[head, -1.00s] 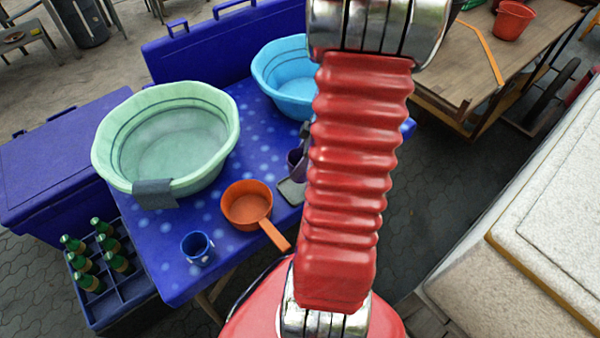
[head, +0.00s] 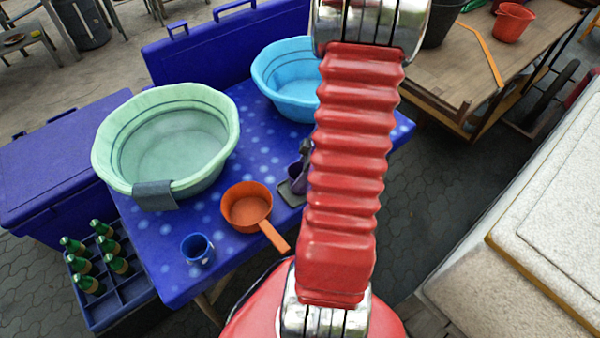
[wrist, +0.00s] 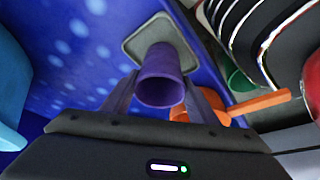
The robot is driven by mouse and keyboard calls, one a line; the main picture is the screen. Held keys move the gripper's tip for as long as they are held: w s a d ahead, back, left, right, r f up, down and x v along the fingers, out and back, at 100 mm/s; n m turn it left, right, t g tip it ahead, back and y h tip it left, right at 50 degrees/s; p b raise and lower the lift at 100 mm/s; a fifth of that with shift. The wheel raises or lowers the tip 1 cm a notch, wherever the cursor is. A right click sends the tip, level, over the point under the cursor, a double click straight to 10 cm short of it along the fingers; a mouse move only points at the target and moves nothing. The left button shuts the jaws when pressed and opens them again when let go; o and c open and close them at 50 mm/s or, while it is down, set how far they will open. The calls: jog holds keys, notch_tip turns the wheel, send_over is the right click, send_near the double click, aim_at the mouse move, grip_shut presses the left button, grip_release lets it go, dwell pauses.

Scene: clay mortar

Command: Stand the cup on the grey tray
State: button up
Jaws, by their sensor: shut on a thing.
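The purple cup (wrist: 162,80) is between the two fingers of my gripper (wrist: 160,92) in the wrist view. The gripper is shut on it, and its open mouth faces the camera. The grey tray (wrist: 133,46) lies flat on the blue spotted table just beyond the cup, whose base overlaps it in this view. In the head view the cup (head: 296,171) shows beside my red arm, over the grey tray (head: 287,196), with my gripper (head: 305,150) just above. My arm hides part of the tray. I cannot tell whether the cup's base touches the tray.
An orange pan (head: 246,206) stands left of the tray, its handle pointing to the table's front edge. A blue mug (head: 197,249), a pale green basin (head: 120,170) and a light blue basin (head: 290,100) share the table. A bottle crate (head: 125,292) stands beside it.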

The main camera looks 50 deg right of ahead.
jog(key=shift+f, duration=0.15)
jog(key=o, duration=1)
jog(key=shift+o, duration=0.2)
jog(key=v, duration=1.2)
jog(key=shift+d, duration=0.1)
